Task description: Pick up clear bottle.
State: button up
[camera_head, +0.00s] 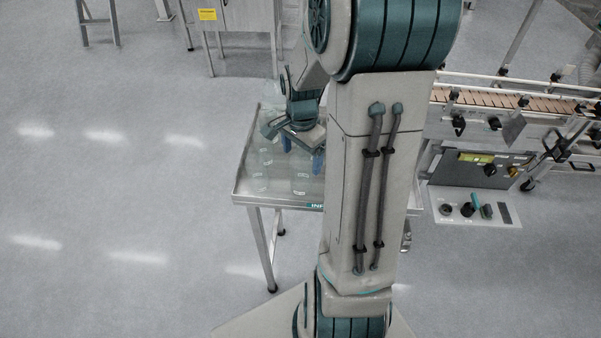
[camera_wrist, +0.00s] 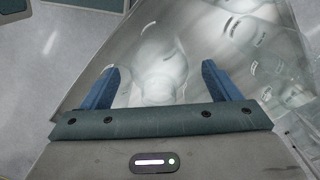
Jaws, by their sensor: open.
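Several clear bottles (camera_head: 268,170) stand close together on a metal table (camera_head: 240,188) in the head view, left of my arm. They are see-through and hard to tell apart. In the wrist view, a clear bottle (camera_wrist: 157,82) shows between the blue fingers, seen from above. My gripper (camera_head: 302,155) is over the table and the bottles; in the wrist view its two fingers (camera_wrist: 160,82) are wide apart. I cannot tell how far the bottle is below the fingertips. My arm hides the right part of the table.
A conveyor (camera_head: 510,100) with a control panel (camera_head: 485,168) stands right of my arm. Below it a pale board (camera_head: 475,208) holds several small dark parts. A metal cabinet (camera_head: 247,15) is behind the table. More clear bottles (camera_wrist: 265,40) are at the right in the wrist view. Floor on the left is clear.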

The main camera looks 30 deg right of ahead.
jog(key=c, duration=1.3)
